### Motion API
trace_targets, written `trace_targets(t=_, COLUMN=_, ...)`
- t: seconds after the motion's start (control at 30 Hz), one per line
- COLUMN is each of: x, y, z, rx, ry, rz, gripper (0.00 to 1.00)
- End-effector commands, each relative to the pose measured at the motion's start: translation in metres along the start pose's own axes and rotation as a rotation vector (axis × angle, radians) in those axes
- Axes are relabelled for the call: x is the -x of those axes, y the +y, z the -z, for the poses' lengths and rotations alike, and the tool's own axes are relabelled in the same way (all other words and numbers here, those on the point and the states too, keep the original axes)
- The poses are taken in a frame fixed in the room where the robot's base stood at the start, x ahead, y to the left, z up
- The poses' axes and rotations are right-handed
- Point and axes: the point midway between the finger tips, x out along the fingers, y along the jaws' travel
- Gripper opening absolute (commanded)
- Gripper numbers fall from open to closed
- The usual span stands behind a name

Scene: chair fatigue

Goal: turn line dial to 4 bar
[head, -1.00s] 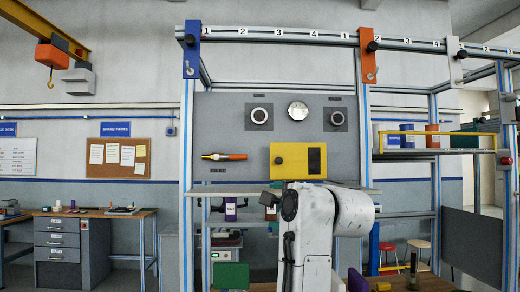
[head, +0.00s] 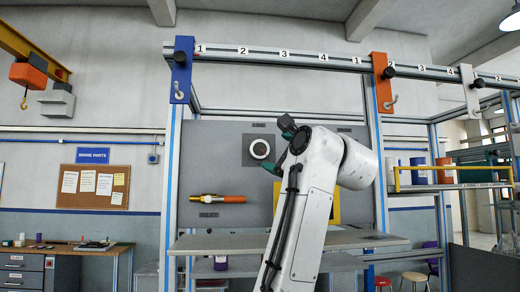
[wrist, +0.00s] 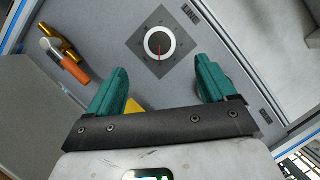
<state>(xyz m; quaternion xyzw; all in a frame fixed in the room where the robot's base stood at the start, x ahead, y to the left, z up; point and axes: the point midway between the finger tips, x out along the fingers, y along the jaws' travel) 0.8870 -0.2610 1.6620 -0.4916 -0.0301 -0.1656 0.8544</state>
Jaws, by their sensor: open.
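The line dial (wrist: 160,43) is a round knob with a dark face and white ring on a dark square plate. A LINE label (wrist: 190,12) sits beside the plate in the wrist view. A thin reddish mark shows on the face; its setting is too small to read. In the head view the dial (head: 260,149) is on the grey panel, left of my arm. My gripper (wrist: 160,74) is open and empty, its teal fingers pointing at the panel, apart from the dial. In the head view my gripper (head: 283,148) is just right of the dial.
An orange-handled brass valve (head: 217,199) is on the panel below left of the dial. A yellow box (head: 335,203) is partly hidden behind my arm. A grey shelf (head: 225,243) runs below the panel. A rail (head: 290,60) with hooks runs above.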

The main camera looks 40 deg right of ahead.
Motion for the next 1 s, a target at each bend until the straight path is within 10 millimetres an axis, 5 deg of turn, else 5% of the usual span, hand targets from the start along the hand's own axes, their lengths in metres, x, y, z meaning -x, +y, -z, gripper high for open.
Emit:
trace_targets(t=0.5, x=-0.084, y=-0.001, z=0.0, rx=0.002, ry=0.002, rz=-0.003, gripper=0.84)
trace_targets(t=1.0, x=-0.094, y=0.001, z=0.001, rx=0.002, ry=0.001, rz=-0.001, gripper=0.79)
